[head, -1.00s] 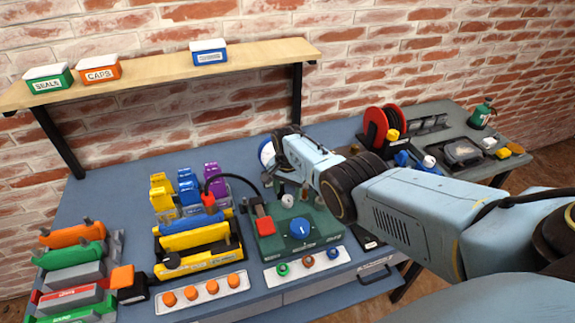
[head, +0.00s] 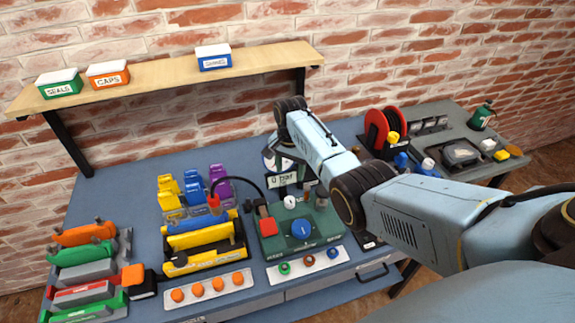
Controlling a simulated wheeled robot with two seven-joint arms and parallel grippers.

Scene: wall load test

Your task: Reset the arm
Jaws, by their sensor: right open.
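My right arm comes in from the right and reaches over the blue workbench (head: 130,175). Its light blue forearm bends down at the wrist, and the right gripper (head: 291,168) hangs behind the green test unit. The gripper is open; its fingers are small and partly hidden, and I see nothing held. My left gripper is out of view.
A shelf (head: 150,80) with labelled bins runs along the brick wall. A red reel (head: 385,128) and a side table (head: 450,125) with a green can (head: 481,115) are at the right. Bench behind the racks is clear.

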